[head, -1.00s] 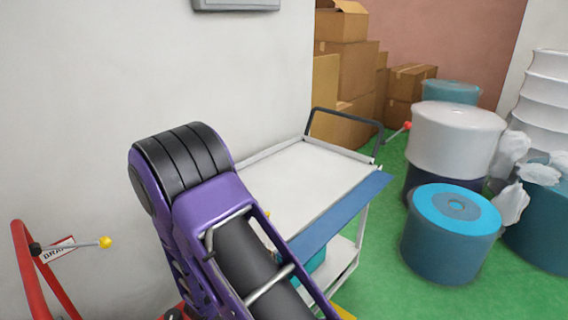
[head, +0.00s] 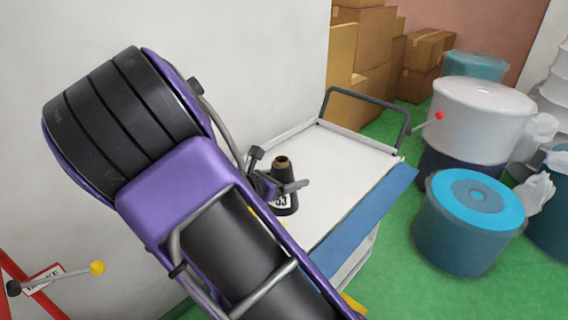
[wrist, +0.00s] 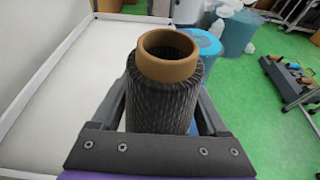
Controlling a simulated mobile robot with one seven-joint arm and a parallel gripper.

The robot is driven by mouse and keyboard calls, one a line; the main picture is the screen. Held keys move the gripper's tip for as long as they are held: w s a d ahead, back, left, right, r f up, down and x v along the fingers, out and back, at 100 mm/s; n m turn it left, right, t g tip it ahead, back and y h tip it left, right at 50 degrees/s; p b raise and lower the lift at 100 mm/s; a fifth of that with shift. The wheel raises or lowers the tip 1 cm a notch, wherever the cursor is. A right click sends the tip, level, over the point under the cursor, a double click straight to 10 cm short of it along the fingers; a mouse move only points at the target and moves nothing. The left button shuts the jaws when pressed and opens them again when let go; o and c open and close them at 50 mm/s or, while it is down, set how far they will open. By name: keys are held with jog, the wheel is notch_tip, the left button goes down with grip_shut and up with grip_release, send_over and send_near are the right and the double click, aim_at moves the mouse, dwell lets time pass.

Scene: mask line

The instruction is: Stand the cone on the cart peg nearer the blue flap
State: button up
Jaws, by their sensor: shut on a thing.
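The cone (head: 284,201), black with a brown tube top and a white number label, shows upright in the head view against the cart's tray. It fills the middle of the wrist view (wrist: 160,103). My gripper (head: 287,187) is shut on it, with a finger on each side. The cart (head: 345,153) has a white tray with a raised rim. The blue flap (head: 366,215) runs along the tray's right side, to the right of the cone. I cannot make out the cart's pegs in either view. Whether the cone's base touches the tray is unclear.
The cart's dark handle (head: 370,98) rises at the far end. A wall stands left of the cart. Blue and white drums (head: 468,222) stand on the green floor to the right. A red frame (head: 20,290) is at lower left. Cardboard boxes (head: 375,55) are stacked behind.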

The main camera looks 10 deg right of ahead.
jog(key=shift+w, duration=0.35)
jog(key=shift+s+f+b, duration=0.15)
jog(key=shift+f+b, duration=0.3)
jog(key=shift+b, duration=0.05)
jog(key=shift+f+b, duration=4.6)
jog(key=shift+f, duration=0.8)
jog(key=shift+f+b, duration=0.3)
jog(key=shift+f, duration=0.2)
jog(key=o, duration=1.6)
jog(key=shift+c, duration=0.2)
